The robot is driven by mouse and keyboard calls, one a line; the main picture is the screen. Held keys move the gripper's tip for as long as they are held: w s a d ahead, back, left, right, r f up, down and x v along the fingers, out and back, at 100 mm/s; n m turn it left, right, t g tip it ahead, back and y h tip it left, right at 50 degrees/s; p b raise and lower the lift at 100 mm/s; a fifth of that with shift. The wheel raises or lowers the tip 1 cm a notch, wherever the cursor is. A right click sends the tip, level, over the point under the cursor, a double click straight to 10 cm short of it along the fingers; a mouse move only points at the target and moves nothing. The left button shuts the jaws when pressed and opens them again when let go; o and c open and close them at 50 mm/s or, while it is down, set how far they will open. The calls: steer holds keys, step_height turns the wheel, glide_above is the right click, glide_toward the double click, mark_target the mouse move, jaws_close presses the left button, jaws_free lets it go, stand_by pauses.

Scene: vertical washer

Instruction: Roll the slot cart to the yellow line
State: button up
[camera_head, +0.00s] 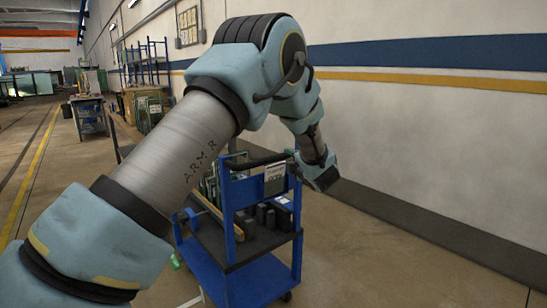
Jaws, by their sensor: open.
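The slot cart is a blue-framed cart with dark shelves, and its blue lower deck (250,282) shows at the bottom middle. Slotted green boards and dark blocks stand on its upper shelf. A dark handle bar (262,160) runs across its top. My gripper (318,176) is open, at the right end of this bar; its fingers are small and partly hidden, so I cannot tell whether they touch the bar or surround it. My arm hides part of the cart's left side. A yellow line (30,172) runs along the floor at the far left.
A white wall with blue and yellow stripes (440,80) closes off the right side. A workbench (88,115) and racks stand along the wall farther back. The floor right of the cart is clear.

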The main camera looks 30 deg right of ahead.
mark_target(283, 157)
steer(key=p+x, duration=0.2)
steer(key=x, duration=0.7)
steer(key=shift+p, duration=0.3)
jaws_close()
steer(key=shift+f, duration=0.1)
stand_by(0.9)
